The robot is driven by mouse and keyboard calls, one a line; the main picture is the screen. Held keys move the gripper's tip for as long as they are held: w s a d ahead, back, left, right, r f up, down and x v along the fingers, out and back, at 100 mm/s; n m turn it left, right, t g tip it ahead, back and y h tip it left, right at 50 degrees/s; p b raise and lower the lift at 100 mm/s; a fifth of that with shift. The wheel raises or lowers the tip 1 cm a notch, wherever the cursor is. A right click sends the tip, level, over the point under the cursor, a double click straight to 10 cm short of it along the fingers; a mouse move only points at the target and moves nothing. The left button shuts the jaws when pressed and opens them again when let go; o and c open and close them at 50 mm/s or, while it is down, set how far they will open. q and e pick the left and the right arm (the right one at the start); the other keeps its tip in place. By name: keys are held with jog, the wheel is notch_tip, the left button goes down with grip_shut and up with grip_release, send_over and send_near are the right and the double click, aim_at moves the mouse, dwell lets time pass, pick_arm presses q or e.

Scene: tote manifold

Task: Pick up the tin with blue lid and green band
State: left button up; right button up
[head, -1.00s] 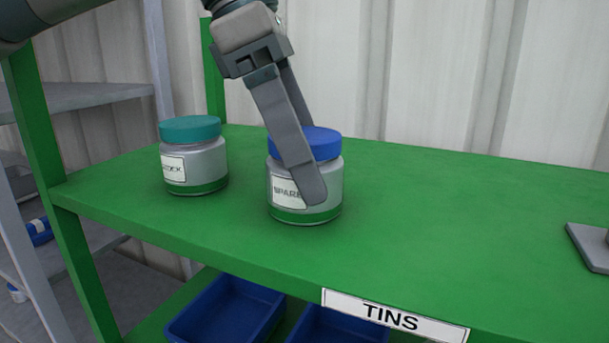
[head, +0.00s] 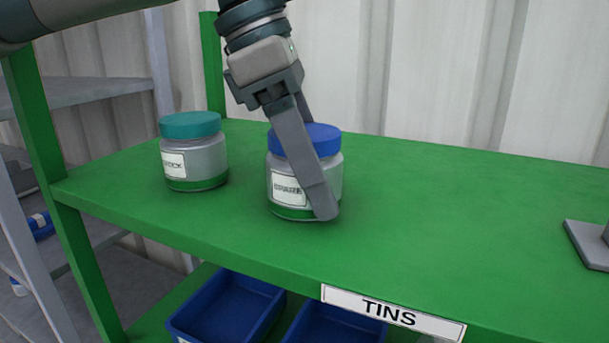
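The tin with blue lid and green band (head: 279,205) stands upright on the green shelf, with a white label that is partly covered. My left gripper (head: 318,190) comes down over it from above, tilted. One finger crosses the front of the tin, its tip low near the green band. The other finger goes down behind the blue lid, its tip hidden. The fingers look open around the tin, which rests on the shelf; contact is hard to judge. My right gripper is not in view.
A similar tin with teal lid and green band (head: 207,158) stands to the left. The green shelf (head: 450,215) is clear to the right up to a grey plate-like object (head: 588,246). A TINS label (head: 392,313) is on the front edge. Blue bins (head: 225,310) sit below.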

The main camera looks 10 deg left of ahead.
aim_at(322, 134)
pick_arm(q)
jog(key=shift+r, duration=0.15)
